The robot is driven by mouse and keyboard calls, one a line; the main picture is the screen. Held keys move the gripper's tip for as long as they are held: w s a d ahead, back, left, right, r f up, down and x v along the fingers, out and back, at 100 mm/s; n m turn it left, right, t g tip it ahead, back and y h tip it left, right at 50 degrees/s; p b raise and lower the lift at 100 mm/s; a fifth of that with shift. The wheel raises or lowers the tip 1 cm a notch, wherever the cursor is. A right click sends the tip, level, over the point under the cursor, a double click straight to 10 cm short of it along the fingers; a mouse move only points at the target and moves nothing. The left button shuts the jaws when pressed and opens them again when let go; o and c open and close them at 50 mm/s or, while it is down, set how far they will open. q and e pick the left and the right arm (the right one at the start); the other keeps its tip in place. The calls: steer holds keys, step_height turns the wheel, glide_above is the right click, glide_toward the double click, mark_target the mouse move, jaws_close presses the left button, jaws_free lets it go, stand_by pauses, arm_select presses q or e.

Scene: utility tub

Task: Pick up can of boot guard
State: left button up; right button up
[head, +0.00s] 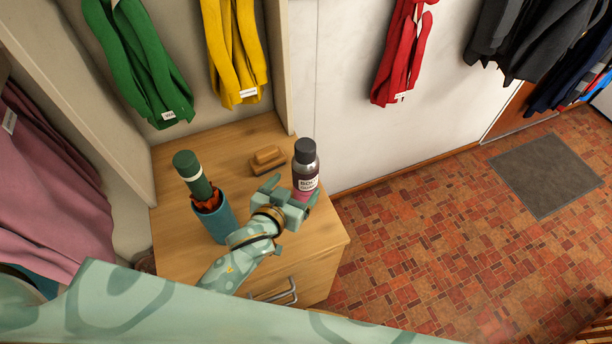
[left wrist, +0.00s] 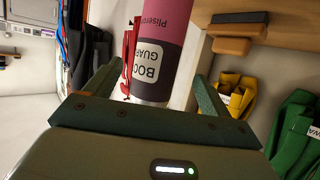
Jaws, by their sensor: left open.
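The can of boot guard (head: 307,171) stands upright near the right edge of the wooden cabinet top, with a dark cap, a grey shoulder, a pink-purple body and a white label. My left gripper (head: 291,192) is open at the can's near side, its fingers to either side of the can's lower part. In the left wrist view the can (left wrist: 165,48) appears between the two open fingers (left wrist: 156,80), with gaps on both sides. Whether the fingertips reach fully past it is unclear. My right gripper is not in view.
A blue holder (head: 216,222) with a green-handled umbrella (head: 193,174) stands left of my left gripper. Green (head: 142,62) and yellow (head: 236,50) scarves hang above. The cabinet's right edge drops to the tiled floor (head: 430,240).

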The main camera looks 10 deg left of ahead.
arm_select(q)
steer(key=shift+w+d+f, duration=0.15)
steer(key=shift+w+f, duration=0.15)
steer(key=shift+w, duration=0.3)
steer(key=shift+w+f, duration=0.1)
steer(key=shift+w, duration=0.1)
steer(key=x, duration=0.2)
steer(key=b+x, duration=0.1)
steer(key=x, duration=0.1)
steer(key=shift+d+f, duration=0.25)
steer(key=shift+f, duration=0.2)
steer(key=shift+w, duration=0.25)
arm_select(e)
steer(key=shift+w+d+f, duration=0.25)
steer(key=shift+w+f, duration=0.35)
arm_select(q)
steer(key=c, duration=1.3)
